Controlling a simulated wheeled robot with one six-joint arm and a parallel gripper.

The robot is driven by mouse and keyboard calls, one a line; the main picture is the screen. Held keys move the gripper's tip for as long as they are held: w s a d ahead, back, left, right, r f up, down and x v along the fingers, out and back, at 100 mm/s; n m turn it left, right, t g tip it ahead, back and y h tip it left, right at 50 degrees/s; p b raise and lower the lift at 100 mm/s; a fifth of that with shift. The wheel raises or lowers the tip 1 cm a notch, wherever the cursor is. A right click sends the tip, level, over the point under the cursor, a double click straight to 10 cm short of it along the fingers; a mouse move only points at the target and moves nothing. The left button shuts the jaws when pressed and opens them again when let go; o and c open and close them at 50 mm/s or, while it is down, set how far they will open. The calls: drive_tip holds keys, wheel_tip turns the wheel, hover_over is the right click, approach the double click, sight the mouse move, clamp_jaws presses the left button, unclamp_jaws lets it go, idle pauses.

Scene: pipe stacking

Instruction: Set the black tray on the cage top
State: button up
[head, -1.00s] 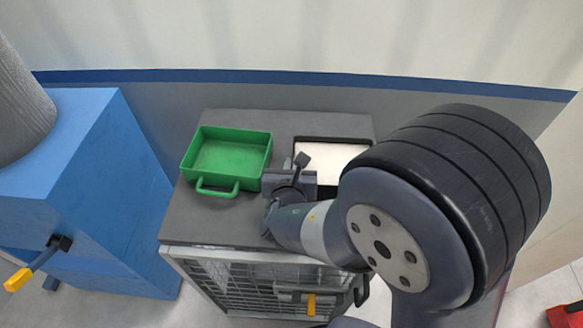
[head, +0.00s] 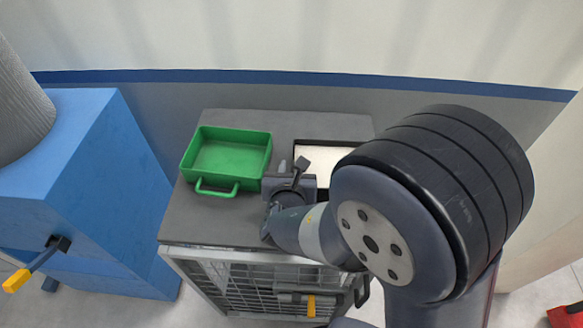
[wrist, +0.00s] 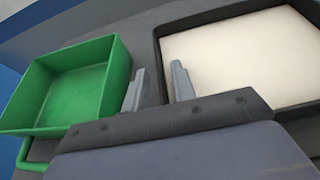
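The black tray (head: 350,141) has a dark rim and a pale, whitish inside. It rests on the grey cage top (head: 200,228) at the back right, partly hidden by my arm. My gripper (head: 290,185) is at the tray's left front side, with its fingertips hard to make out in the head view. In the wrist view the two fingers (wrist: 158,68) are apart with nothing between them, and the black tray (wrist: 205,22) lies beyond and to the right of them. I cannot tell whether a finger touches its rim.
A green tray (head: 232,155) with a front handle sits on the cage top left of the black tray, close to my gripper. A blue cabinet (head: 85,190) stands to the left. A wall (head: 260,95) runs behind. The front left of the cage top is clear.

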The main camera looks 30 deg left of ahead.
drive_tip(key=shift+r, duration=0.1)
drive_tip(key=shift+s+r, duration=0.1)
drive_tip(key=shift+r, duration=0.05)
drive_tip(key=v, duration=1.1)
drive_tip(key=shift+s+d, duration=0.15)
drive_tip(key=shift+s, duration=0.15)
drive_tip(key=shift+r, duration=0.1)
